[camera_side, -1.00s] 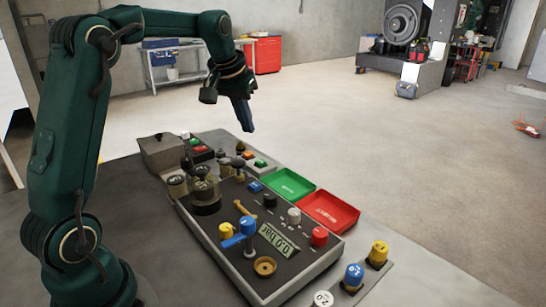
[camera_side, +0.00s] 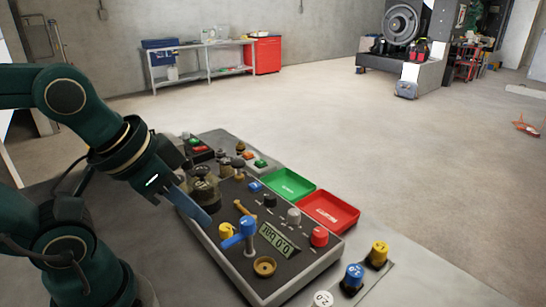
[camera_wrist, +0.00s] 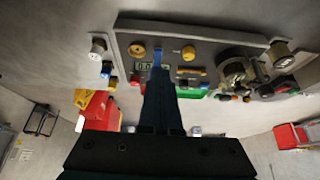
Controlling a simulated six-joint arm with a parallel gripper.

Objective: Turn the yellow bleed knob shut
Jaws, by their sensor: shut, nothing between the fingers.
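The yellow bleed knob (camera_side: 226,231) stands on the dark panel beside the blue lever (camera_side: 246,229), and it shows in the wrist view (camera_wrist: 188,53) near the panel's edge. My gripper (camera_side: 207,221) is shut and empty, its blue-grey fingers slanting down toward the panel. In the side view the fingertips are just left of the yellow knob, with a small gap in the picture; I cannot tell their height above the panel. In the wrist view my gripper (camera_wrist: 158,72) points toward the blue lever, left of the yellow knob.
The panel also carries a display (camera_side: 276,240), a brass ring (camera_side: 264,267), a red knob (camera_side: 319,236) and brass fittings (camera_side: 205,187). A green tray (camera_side: 289,185) and a red tray (camera_side: 331,211) lie behind it. Numbered knobs (camera_side: 354,277) stand at the right.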

